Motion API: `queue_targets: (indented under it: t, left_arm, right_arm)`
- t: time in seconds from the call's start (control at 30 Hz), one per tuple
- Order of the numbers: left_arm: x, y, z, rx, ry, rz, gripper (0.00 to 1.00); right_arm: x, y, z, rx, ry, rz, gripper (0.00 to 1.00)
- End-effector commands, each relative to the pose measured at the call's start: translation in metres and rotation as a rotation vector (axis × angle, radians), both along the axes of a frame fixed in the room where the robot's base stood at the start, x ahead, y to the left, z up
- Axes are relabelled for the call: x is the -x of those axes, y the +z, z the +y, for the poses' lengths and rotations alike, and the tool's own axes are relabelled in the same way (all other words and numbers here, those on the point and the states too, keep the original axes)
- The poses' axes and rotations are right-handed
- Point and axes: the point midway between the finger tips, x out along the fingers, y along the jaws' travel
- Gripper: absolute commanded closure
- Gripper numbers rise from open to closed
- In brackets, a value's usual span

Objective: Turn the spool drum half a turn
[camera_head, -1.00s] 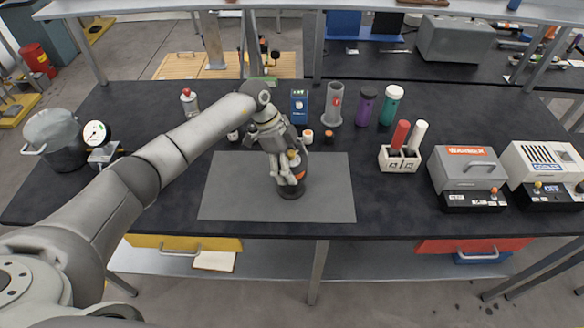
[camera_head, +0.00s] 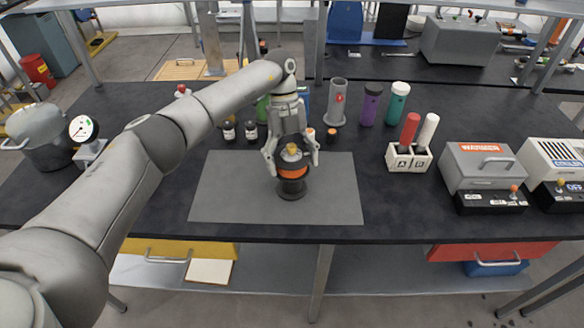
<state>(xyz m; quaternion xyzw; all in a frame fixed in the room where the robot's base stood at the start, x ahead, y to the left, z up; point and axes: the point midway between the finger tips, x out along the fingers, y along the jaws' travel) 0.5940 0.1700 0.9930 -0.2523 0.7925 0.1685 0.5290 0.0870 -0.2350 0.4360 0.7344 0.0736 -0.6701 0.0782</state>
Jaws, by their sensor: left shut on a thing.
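The spool drum (camera_head: 292,185) stands upright on the grey mat (camera_head: 230,195) on the dark bench. It is black with an orange band, and a yellow knob (camera_head: 292,151) shows at its top. My left gripper (camera_head: 291,163) reaches down from behind over the drum, with one finger on each side of it. It is shut on the drum; the exact finger contact is hard to see. My right gripper is not in view.
Small dark bottles (camera_head: 229,131) and a grey cylinder (camera_head: 336,102) stand behind the mat. A white holder (camera_head: 408,159) with red and white tubes is to the right, beside the warmer (camera_head: 475,165). The mat is clear around the drum.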

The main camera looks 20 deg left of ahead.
Motion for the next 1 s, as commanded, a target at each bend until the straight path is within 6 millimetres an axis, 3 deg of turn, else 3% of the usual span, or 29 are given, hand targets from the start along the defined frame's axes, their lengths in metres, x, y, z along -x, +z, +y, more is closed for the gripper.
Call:
queue_targets:
  t: [0.03, 0.4, 1.0]
  left_arm:
    - [-0.001, -0.004, -0.001, 0.000, -0.044, -0.002, 0.43]
    - [0.000, -0.002, 0.000, -0.001, -0.395, -0.001, 0.43]
    - [0.000, 0.000, 0.002, -0.002, -0.966, -0.001, 0.43]
  right_arm:
    - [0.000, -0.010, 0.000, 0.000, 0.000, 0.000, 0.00]
    - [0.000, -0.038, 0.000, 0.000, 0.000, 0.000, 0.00]
    - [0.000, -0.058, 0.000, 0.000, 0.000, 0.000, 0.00]
